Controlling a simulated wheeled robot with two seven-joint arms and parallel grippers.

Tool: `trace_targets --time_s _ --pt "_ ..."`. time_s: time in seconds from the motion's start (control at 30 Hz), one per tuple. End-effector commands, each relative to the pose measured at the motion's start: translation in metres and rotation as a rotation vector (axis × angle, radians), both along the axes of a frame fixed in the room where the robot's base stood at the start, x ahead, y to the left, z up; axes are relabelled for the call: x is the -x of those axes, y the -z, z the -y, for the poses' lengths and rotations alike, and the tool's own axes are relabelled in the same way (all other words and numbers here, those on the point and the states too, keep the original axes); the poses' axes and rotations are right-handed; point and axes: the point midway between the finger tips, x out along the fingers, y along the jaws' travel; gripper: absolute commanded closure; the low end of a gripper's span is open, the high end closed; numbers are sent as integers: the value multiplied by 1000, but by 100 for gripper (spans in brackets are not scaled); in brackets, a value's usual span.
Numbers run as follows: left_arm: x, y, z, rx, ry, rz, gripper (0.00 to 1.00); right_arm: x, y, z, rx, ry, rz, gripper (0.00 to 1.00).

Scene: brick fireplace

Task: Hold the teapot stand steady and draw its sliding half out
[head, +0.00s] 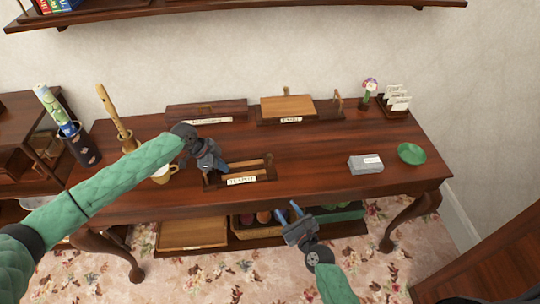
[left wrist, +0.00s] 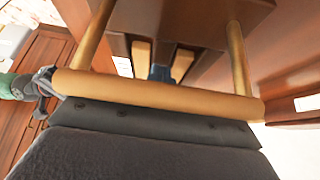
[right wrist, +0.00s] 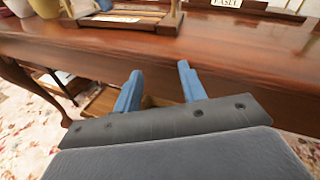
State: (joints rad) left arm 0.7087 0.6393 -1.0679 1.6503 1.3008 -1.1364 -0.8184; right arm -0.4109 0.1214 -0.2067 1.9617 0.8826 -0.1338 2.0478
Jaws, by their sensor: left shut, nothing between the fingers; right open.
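The teapot stand (head: 262,179), a low dark wooden piece with light slats and a white label, lies near the table's front edge. An upright brass-coloured handle (head: 268,161) stands at its right end; the stand also shows at the top of the right wrist view (right wrist: 150,22). My left gripper (head: 222,167) is shut over the stand's left end and hides it. In the left wrist view a tan handle bar (left wrist: 160,90) crosses close, with the blue fingers (left wrist: 160,72) beyond it between its posts; contact is unclear. My right gripper (head: 288,212) is open and empty, before the table's front edge.
Two similar labelled pieces (head: 225,109) (head: 275,105) stand at the back. A cup (head: 162,176) is left of the stand. A grey box (head: 366,164) and green dish (head: 411,153) lie to the right. A lower shelf (head: 192,235) holds trays. Table space right of the stand is clear.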

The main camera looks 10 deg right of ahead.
Motion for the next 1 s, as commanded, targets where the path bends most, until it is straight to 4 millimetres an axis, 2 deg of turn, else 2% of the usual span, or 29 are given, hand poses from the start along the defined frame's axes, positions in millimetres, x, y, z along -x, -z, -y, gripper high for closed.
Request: trace_targets --time_s 0.03,0.1,0.4,0.67,1.0 --pt "1 3 -1 -2 1 -3 100 -7 -17 0 -70 16 11 59" --pt "1 3 -1 -2 1 -3 100 -24 -35 -1 -144 38 20 59" --pt "1 3 -1 -3 1 -3 100 -68 -67 -4 -244 75 44 59" --pt "1 3 -1 -2 1 -3 100 -87 -73 -7 -263 82 48 59" --pt "1 3 -1 -2 1 -3 100 -137 -74 -22 -262 81 48 59"
